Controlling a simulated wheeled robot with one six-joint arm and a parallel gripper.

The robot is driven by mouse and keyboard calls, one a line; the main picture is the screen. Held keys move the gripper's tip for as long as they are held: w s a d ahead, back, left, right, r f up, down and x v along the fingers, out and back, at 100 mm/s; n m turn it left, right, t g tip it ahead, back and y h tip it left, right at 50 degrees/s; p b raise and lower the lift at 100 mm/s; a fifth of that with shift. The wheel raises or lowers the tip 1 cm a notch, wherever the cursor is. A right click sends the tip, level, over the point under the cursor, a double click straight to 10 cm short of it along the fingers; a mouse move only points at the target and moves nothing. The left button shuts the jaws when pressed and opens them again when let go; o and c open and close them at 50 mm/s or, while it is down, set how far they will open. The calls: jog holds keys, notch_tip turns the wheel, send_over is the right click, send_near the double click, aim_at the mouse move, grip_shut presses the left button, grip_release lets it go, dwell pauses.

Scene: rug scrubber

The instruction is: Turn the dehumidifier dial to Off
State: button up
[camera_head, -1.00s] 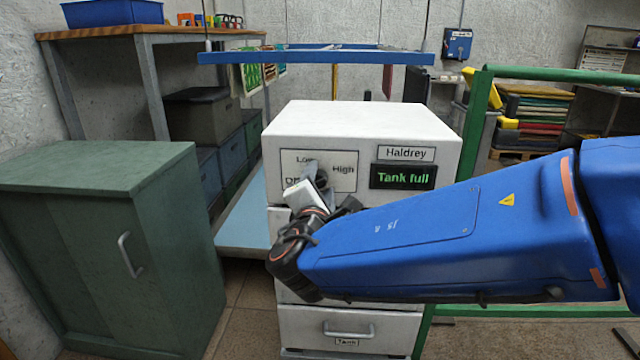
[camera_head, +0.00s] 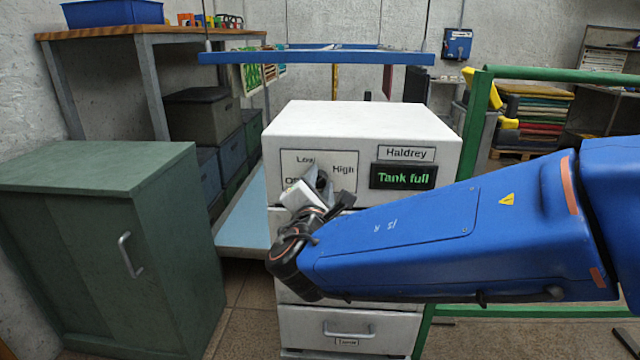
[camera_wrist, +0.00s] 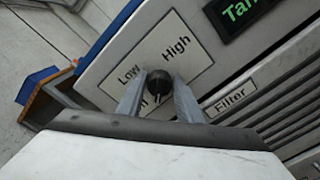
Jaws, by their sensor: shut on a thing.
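The dehumidifier (camera_head: 365,118) is a white cabinet with a dial panel on its front. Its small round black dial (camera_wrist: 159,80) sits on the panel between the labels Low, High and a mostly hidden Off (camera_wrist: 146,104). In the wrist view the dial's white mark points down, close to the Off label. My gripper (camera_wrist: 159,92) is shut on the dial, one grey finger on each side. In the head view my gripper (camera_head: 318,182) covers most of the dial and part of the Off label.
A display (camera_head: 403,177) on the dehumidifier reads "Tank full". A Filter label (camera_wrist: 231,98) and slats lie beside the panel in the wrist view. A green cabinet (camera_head: 95,165) stands at left and a green rail (camera_head: 560,73) at right.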

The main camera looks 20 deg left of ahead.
jog(key=n, duration=0.7)
jog(key=shift+s+a, duration=0.1)
jog(key=shift+a, duration=0.05)
jog(key=n, duration=0.6)
jog(key=shift+a+n, duration=0.2)
jog(key=shift+n, duration=0.2)
jog(key=n, duration=0.4)
jog(key=shift+a, duration=0.1)
jog(key=shift+s+f+n, duration=0.1)
jog(key=shift+f+n, duration=0.05)
jog(key=shift+n, duration=2.05)
jog(key=o, duration=1)
jog(key=v, duration=1.7)
jog(key=shift+s+a, duration=0.15)
jog(key=shift+s, duration=0.05)
